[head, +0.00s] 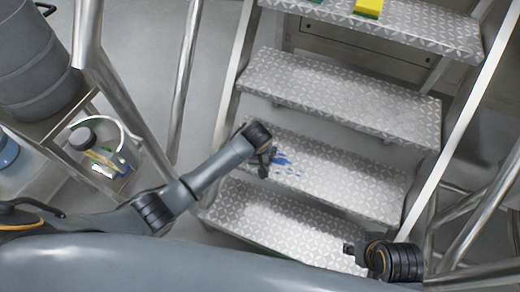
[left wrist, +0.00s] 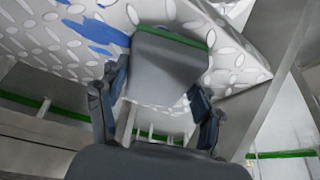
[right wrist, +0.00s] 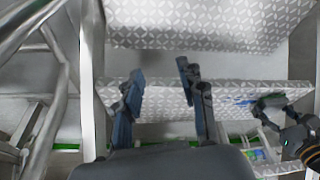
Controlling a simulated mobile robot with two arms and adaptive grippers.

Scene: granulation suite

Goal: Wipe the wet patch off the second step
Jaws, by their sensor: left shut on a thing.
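The blue wet patch (head: 285,164) lies on the left part of the second step (head: 350,180), a patterned metal tread. It also shows as blue streaks in the left wrist view (left wrist: 98,35) and at the right in the right wrist view (right wrist: 245,101). My left gripper (head: 264,162) is at the patch's left edge. It is shut on a flat grey pad with a green edge (left wrist: 165,70), close to the tread; whether the pad touches it I cannot tell. My right gripper (head: 350,249) is open and empty, beside the right end of the bottom step.
A yellow sponge with a green layer (head: 369,7) lies on the top visible step. Metal rails (head: 458,130) flank the stairs. The third step (head: 340,95) is bare.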

